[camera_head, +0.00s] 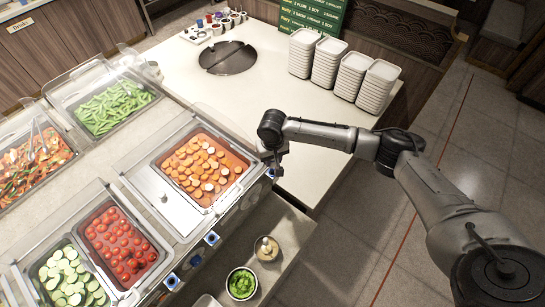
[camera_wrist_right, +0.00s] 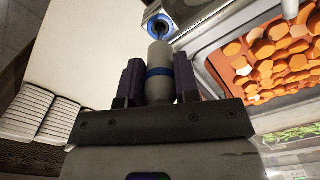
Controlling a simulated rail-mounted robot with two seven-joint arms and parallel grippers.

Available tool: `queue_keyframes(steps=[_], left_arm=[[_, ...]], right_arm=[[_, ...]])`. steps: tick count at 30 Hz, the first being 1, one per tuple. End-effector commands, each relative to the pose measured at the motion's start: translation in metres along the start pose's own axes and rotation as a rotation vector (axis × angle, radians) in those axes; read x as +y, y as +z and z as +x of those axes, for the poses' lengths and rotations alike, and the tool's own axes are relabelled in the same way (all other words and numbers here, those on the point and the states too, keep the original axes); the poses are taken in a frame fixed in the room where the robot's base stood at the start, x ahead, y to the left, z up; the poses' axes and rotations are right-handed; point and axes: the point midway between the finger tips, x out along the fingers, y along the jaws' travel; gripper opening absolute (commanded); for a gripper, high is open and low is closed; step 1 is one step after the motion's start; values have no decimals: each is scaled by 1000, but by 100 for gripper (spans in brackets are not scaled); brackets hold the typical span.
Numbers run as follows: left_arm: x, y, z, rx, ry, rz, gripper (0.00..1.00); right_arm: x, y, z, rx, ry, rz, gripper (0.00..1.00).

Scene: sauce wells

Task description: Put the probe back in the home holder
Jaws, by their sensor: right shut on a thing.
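The probe (camera_wrist_right: 159,62) is a grey cylinder with a blue band and a thin tip. My right gripper (camera_wrist_right: 159,78) is shut around its body, with a dark finger on each side. It also shows in the head view (camera_head: 273,163), at the counter's front corner beside the carrot pan. A pale square holder with a blue ring (camera_wrist_right: 158,27) lies at the probe's tip in the wrist view. The tip overlaps the ring; I cannot tell how deep it sits. The same holder is partly hidden by my gripper in the head view (camera_head: 271,173). My left gripper is not in view.
Two similar blue-ringed holders, a middle one (camera_head: 212,238) and a lower one (camera_head: 172,281), sit along the counter front. The carrot pan (camera_head: 247,160) is close beside my gripper. Stacked white plates (camera_head: 328,62) stand at the back. A bowl of greens (camera_head: 241,284) stands on the lower shelf.

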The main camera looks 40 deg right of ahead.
Motion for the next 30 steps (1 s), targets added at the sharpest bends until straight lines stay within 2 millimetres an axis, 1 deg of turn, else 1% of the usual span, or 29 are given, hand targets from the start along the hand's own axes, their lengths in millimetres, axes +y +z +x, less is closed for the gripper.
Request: queue_keyframes(steps=[18,30], left_arm=[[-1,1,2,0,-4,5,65],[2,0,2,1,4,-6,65]], right_arm=[[0,0,15,0,0,0,2],[0,0,16,0,0,0,2]])
